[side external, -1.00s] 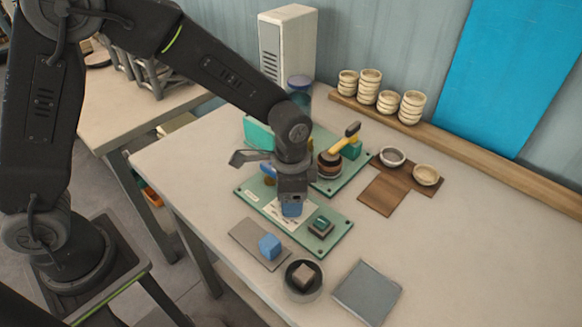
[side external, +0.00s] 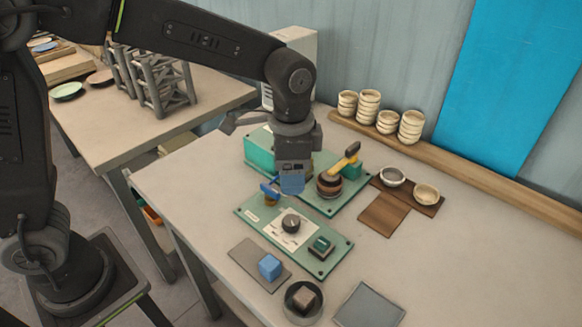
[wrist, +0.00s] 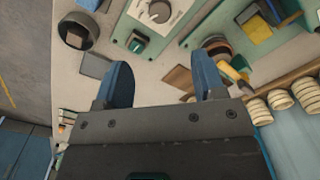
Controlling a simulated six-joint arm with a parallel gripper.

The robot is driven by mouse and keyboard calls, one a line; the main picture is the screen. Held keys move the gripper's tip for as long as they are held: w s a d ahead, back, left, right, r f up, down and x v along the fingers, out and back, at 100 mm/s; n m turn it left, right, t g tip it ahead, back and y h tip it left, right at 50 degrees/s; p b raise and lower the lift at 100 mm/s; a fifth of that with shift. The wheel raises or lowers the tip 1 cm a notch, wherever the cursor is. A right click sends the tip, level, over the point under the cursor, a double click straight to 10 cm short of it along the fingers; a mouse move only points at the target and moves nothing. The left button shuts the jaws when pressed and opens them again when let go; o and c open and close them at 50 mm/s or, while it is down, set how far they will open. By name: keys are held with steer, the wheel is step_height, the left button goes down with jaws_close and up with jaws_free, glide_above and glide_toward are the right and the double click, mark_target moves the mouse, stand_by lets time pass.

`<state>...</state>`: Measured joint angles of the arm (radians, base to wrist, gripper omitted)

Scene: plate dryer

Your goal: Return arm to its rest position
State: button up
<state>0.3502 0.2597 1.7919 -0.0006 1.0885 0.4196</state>
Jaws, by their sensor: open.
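My gripper (side external: 291,185) hangs from my arm above the green panels in the side external view, pointing down. In the wrist view its two blue fingers (wrist: 163,82) are apart with nothing between them. Below it is the front green panel (side external: 328,266) with a dark knob (side external: 291,222) on a white label and a green button block (side external: 320,245). The gripper is apart from the knob. Part of the rear green panel (side external: 325,205) is hidden behind the gripper.
A yellow-handled piece (side external: 346,163) stands on the rear panel. A blue cube (side external: 270,267), a round dish with a block (side external: 303,300) and a grey plate (side external: 368,305) lie in front. Stacked bowls (side external: 411,126) line the back shelf. A side table (side external: 103,128) holds a dark rack (side external: 163,85).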

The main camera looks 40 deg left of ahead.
steer(key=s+a+r+n+t, duration=0.2)
steer(key=s+a+r+n, duration=0.1)
steer(key=s+a, duration=0.3)
steer(key=s+a+r+n+t, duration=0.3)
steer(key=s+a+n, duration=0.2)
steer(key=s, duration=0.5)
steer(key=a, duration=0.2)
steer(key=shift+a+r+n+t, duration=0.25)
steer(key=shift+a+n+t, duration=0.05)
steer(key=shift+n, duration=0.1)
